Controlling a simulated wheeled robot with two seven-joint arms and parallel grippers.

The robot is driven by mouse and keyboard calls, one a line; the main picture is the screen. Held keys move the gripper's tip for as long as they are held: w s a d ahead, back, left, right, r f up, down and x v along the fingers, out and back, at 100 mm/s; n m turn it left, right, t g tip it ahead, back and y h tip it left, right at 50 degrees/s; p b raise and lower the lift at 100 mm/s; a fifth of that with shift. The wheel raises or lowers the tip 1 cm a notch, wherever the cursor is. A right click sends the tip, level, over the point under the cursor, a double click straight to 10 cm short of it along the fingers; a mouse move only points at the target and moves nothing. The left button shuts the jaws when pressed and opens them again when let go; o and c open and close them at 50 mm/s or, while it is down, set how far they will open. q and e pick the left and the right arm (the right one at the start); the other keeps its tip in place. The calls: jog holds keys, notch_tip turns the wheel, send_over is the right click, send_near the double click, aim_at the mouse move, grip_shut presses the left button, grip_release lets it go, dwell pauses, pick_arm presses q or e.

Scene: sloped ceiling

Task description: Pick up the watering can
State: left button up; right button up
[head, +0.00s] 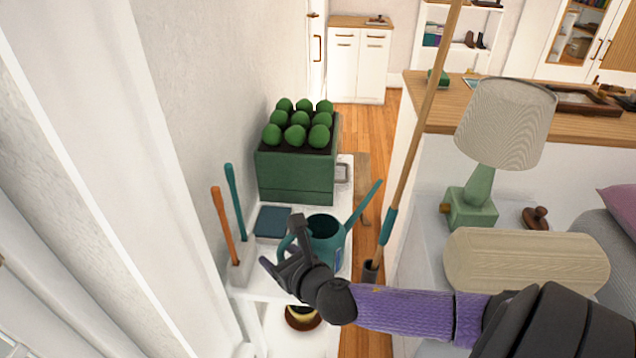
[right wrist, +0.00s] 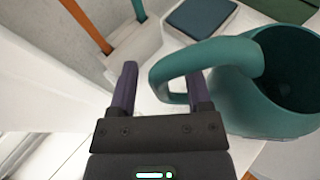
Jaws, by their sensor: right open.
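The teal watering can (head: 326,243) stands upright on a white shelf top, its long spout pointing up and right in the head view. Its open body (right wrist: 265,105) fills the right of the right wrist view. Its looped handle (right wrist: 172,68) arches left toward my fingers. My right gripper (head: 281,241) is open at the left side of the can. In the right wrist view, the outer curve of the handle shows between the two fingers (right wrist: 161,82), and the right finger overlaps the loop. I cannot tell whether they touch. My left gripper is not in view.
A green planter (head: 296,176) with several round plants stands behind the can. A dark blue book-like block (head: 273,222) lies beside it. Orange-handled (head: 223,225) and teal-handled (head: 235,200) tools stand at the left wall. A long wooden pole (head: 412,135) rises right of the can.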

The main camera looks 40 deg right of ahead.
jog(key=shift+w+f, duration=0.35)
jog(key=shift+w, duration=0.3)
grip_shut()
jog(key=shift+r, duration=0.1)
dwell(0.8)
